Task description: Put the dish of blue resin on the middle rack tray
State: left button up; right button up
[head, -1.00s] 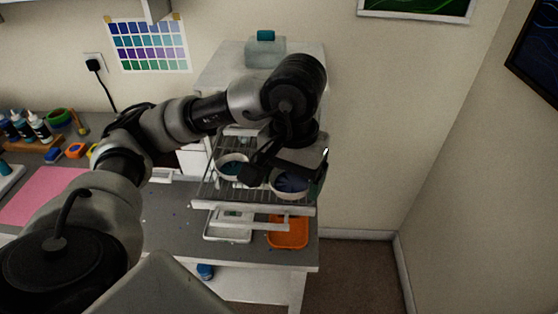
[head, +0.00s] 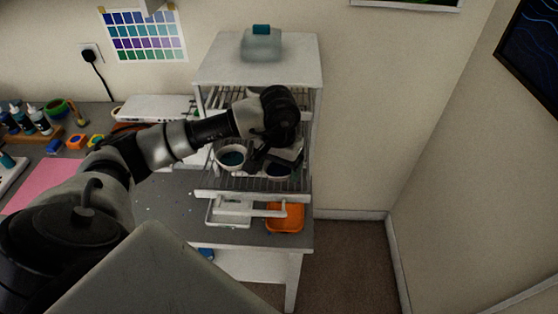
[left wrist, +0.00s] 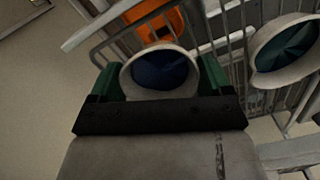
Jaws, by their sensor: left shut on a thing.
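A white dish of dark blue resin (left wrist: 160,70) is between the green fingers of my left gripper (left wrist: 157,84) in the left wrist view. In the head view the blue dish (head: 278,171) is partly hidden under my left gripper (head: 277,158). It is over the right part of a pulled-out wire rack tray (head: 243,183); I cannot tell whether it touches the wires. A second white dish with teal resin (head: 232,158) is on the left of this tray and shows at the right in the left wrist view (left wrist: 286,48). My right gripper is out of view.
The white rack cabinet (head: 258,71) carries a clear, teal-capped container (head: 262,45). Below the wire tray are a white tray (head: 228,214) and an orange tray (head: 285,218). Bottles and a pink mat (head: 38,185) are on the left bench.

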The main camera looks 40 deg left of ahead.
aim_at(279, 173)
pick_arm(q)
jog(key=shift+f+b, duration=0.2)
jog(key=shift+b, duration=0.15)
jog(key=o, duration=0.8)
jog(key=shift+o, duration=0.2)
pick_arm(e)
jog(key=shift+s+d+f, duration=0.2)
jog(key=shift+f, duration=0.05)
pick_arm(q)
jog(key=shift+r, duration=0.15)
jog(key=shift+r+p, duration=0.2)
jog(key=shift+p, duration=0.25)
notch_tip(279, 173, up, 4)
jog(key=b, duration=0.2)
jog(key=shift+w+b, duration=0.1)
jog(key=shift+b, duration=0.25)
notch_tip(279, 173, up, 8)
jog(key=b, duration=0.1)
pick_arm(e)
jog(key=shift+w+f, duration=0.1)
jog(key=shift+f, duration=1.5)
